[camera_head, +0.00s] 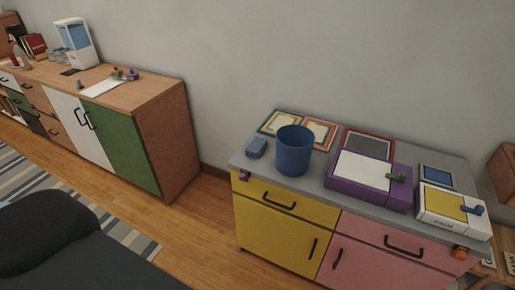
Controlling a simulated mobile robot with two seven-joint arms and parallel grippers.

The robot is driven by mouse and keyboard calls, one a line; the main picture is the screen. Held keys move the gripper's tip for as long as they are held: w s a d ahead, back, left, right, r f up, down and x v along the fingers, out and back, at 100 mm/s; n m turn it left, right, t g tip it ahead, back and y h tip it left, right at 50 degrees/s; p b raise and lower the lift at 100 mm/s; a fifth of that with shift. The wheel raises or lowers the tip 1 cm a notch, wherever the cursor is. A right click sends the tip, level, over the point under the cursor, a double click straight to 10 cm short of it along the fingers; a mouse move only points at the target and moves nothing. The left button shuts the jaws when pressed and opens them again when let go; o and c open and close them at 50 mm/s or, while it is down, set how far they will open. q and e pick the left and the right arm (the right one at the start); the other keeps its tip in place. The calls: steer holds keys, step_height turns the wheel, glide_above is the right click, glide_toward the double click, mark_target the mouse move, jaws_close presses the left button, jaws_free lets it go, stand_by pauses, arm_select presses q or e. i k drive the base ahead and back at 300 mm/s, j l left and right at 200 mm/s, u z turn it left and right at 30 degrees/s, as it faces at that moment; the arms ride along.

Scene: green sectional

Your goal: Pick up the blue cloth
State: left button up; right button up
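Neither of my grippers is in view.
Picture frames (320,134) lie behind the bin. A purple box (368,196) and a white and yellow box (454,229) lie to its right. A wooden cabinet (172,140) stands at left. A dark rounded shape (60,250) fills the lower left. Wooden floor is clear between the cabinets.

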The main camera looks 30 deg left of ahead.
mark_target(256, 146)
steer(key=i+j+z, duration=0.1)
steer(key=j, duration=0.25)
steer(key=i+j+z, duration=0.1)
steer(key=i+j, duration=0.4)
steer(key=j, duration=0.25)
steer(key=i+j+z, duration=0.15)
steer(key=j, duration=0.2)
steer(key=i+j+z, duration=0.1)
steer(key=j, duration=0.3)
steer(key=i+j+z, duration=0.1)
steer(key=i+j, duration=0.15)
steer(key=j, duration=0.15)
